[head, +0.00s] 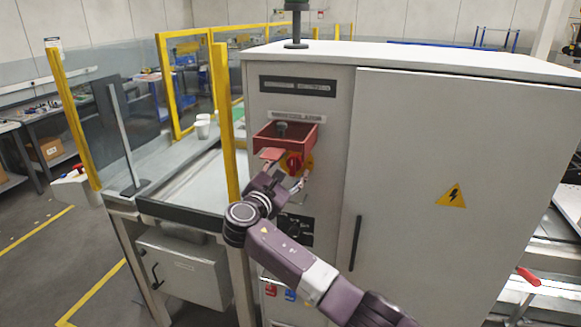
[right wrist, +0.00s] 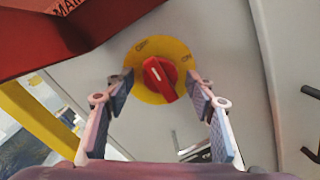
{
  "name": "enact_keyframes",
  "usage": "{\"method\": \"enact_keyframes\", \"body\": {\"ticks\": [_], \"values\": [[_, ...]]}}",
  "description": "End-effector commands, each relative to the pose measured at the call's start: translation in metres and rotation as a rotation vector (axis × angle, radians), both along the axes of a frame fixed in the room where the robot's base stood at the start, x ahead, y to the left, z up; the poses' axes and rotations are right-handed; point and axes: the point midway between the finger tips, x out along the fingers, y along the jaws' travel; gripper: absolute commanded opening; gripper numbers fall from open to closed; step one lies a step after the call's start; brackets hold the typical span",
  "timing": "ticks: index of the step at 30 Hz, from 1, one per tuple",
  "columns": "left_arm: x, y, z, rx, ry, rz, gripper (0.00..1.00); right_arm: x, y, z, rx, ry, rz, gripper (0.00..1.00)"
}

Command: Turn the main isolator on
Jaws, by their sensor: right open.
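The main isolator is a red rotary knob (head: 294,163) on a round yellow plate on the grey cabinet's front. In the right wrist view the knob (right wrist: 160,82) shows a white mark pointing up and slightly left. The yellow plate (right wrist: 143,92) has small labels at its upper left and right, too blurred to read surely. My right gripper (head: 285,173) is in front of the knob. In the right wrist view its open fingers (right wrist: 157,95) stand on both sides of the knob, with gaps; I see no contact. My left gripper is not in view.
A red open-topped box (head: 306,138) juts from the cabinet (head: 400,170) just above the knob; a dark object sits in it. A black switch panel (head: 297,229) is below. A cabinet door with a black handle (head: 356,243) is to the right. A yellow post (head: 228,120) stands left.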

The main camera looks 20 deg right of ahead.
Motion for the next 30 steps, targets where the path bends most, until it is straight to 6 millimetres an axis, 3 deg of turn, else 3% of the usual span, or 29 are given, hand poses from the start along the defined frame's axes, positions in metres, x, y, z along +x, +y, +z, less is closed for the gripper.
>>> {"method": "enact_keyframes", "body": {"ticks": [2, 13, 22, 30], "values": [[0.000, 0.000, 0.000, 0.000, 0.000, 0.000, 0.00, 0.000, 0.000, 0.000, 0.000, 0.000, 0.000, 0.48], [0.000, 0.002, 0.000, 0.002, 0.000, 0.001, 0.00, 0.000, 0.000, 0.000, 0.000, 0.000, 0.000, 0.09], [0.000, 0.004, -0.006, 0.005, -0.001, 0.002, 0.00, 0.000, 0.000, -0.002, 0.035, -0.023, 0.001, 0.09], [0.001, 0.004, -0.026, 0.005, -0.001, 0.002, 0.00, 0.000, 0.001, -0.004, 0.171, -0.113, 0.001, 0.09]]}}
